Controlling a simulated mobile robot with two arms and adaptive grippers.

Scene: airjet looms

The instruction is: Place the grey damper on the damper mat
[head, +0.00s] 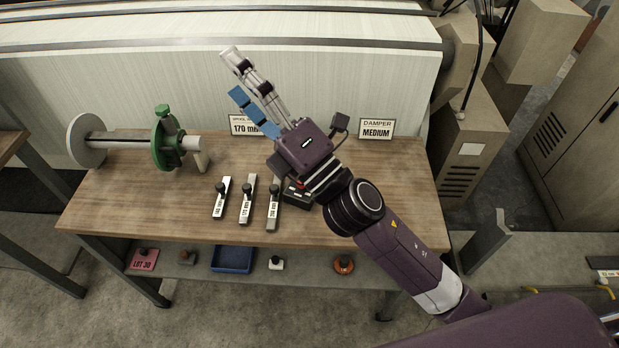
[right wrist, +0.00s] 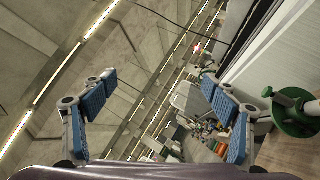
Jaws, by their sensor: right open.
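My right gripper (head: 237,75) is raised over the workbench, pointing up and left, with its blue-padded fingers apart and empty. In the right wrist view its fingers (right wrist: 160,95) stand wide apart with nothing between them. A sign reading DAMPER MEDIUM (head: 376,129) stands at the bench's back right. No grey damper or damper mat is clearly identifiable. My left gripper is not in view.
The wooden bench (head: 400,205) holds three labelled bars with black knobs (head: 247,200) and a green-clamped spool stand (head: 165,140). Another sign (head: 246,126) is partly hidden. The lower shelf holds a blue tray (head: 233,260) and small knobbed pieces. The bench's right side is clear.

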